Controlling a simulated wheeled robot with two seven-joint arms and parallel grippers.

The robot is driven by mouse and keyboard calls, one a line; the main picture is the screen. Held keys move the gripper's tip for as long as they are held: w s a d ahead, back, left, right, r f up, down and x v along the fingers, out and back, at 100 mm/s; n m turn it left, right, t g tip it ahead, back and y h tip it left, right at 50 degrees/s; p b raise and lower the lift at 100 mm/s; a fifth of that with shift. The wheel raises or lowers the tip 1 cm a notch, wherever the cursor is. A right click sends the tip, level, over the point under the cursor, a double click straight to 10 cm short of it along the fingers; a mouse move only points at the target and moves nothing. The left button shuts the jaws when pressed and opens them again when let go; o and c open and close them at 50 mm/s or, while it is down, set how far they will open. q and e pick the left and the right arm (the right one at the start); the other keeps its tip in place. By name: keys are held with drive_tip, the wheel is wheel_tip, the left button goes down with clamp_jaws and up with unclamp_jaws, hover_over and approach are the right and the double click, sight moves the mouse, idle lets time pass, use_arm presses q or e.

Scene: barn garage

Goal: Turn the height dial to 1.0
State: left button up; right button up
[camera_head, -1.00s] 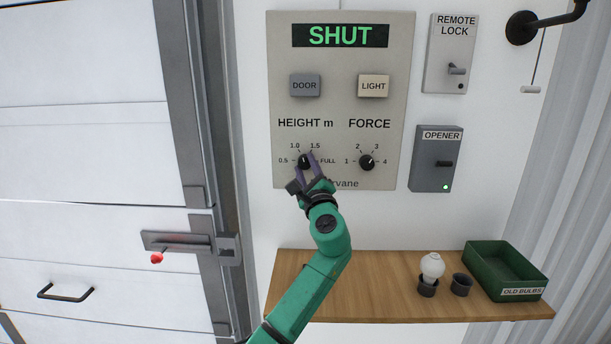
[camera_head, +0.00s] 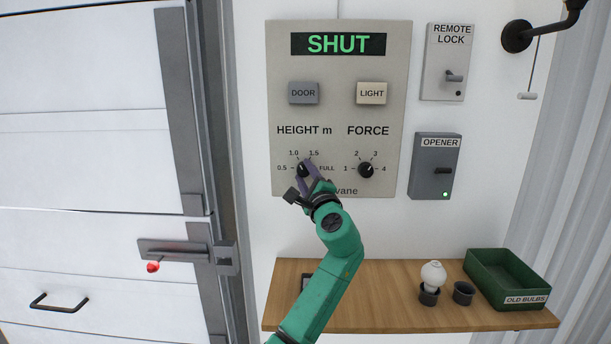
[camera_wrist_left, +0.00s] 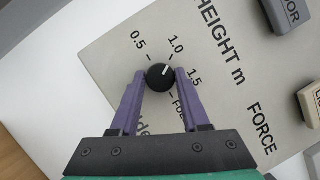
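The height dial (camera_head: 303,170) is a round black knob on the grey control panel (camera_head: 395,60), under the words HEIGHT m. In the left wrist view the dial (camera_wrist_left: 160,76) has a white pointer line that points at the 1.0 mark. My left gripper (camera_head: 306,172) is at the dial, coming from below right. In the left wrist view its purple fingers (camera_wrist_left: 161,78) lie close against both sides of the knob. The fingers cover part of the dial in the head view. The panel display (camera_head: 338,44) reads SHUT. My right gripper is not in view.
The force dial (camera_head: 366,170) is just right of my left gripper. DOOR (camera_head: 303,93) and LIGHT (camera_head: 371,93) buttons sit above. A wooden shelf (camera_head: 390,310) below holds a bulb (camera_head: 433,274), cups and a green bin (camera_head: 507,280). The opener box (camera_head: 435,166) is at right.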

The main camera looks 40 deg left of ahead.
use_arm(q)
drive_tip(key=o, duration=0.4)
drive_tip(key=shift+s, duration=0.1)
drive_tip(key=shift+s+d+f, duration=0.15)
drive_tip(key=shift+d+f, duration=0.05)
drive_tip(key=shift+d, duration=0.15)
drive_tip(key=b+v, duration=0.3)
drive_tip(key=v, duration=1)
drive_tip(key=shift+s+d+b, duration=0.25)
drive_tip(key=shift+d+b, duration=0.1)
drive_tip(key=shift+b, duration=0.05)
